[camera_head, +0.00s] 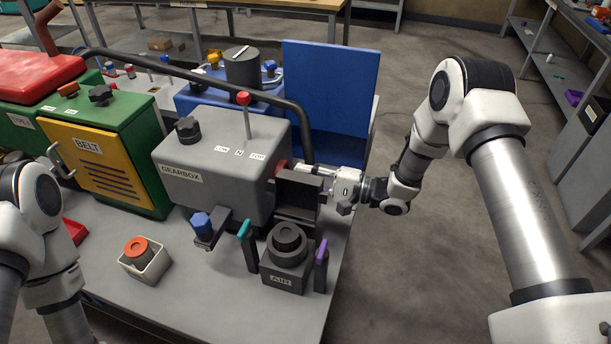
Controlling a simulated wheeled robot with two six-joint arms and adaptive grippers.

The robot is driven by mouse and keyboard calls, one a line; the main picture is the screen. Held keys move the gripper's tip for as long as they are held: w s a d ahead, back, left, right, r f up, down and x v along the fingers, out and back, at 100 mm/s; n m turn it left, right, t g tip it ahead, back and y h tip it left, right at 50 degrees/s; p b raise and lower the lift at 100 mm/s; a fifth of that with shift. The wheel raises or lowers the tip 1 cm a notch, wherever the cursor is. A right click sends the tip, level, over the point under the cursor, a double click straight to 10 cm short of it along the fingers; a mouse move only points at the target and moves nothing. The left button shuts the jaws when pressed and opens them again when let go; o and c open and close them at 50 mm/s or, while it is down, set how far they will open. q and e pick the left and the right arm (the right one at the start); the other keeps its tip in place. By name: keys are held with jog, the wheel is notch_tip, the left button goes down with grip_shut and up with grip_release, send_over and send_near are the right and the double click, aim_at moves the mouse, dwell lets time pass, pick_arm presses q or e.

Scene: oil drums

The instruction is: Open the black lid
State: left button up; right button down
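I cannot tell for certain which part is the black lid. A dark block (297,196) is fixed to the right side of the grey gearbox (215,165). My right gripper (312,174) reaches in from the right and is at this block, behind and above the AIR box. Its fingertips are small and partly hidden, so its opening and any contact are unclear. My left arm shows at the left edge, but its gripper is not visible.
A black curved bar (215,75) arches over the gearbox. A blue panel (330,88) stands upright behind it. A green box with a yellow BELT door (92,162) stands left. A pale tray with an orange cap (137,248) sits in front. Floor right of the table is clear.

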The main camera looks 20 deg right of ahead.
jog(key=shift+s+a+r+n+p, duration=0.3)
jog(key=shift+s+r+n+p, duration=0.1)
jog(key=shift+r+n, duration=0.25)
jog(key=shift+s+a+r, duration=0.2)
jog(key=shift+s+r, duration=0.05)
jog(key=shift+s, duration=0.05)
jog(key=c, duration=0.9)
grip_release()
jog(key=v, duration=1.2)
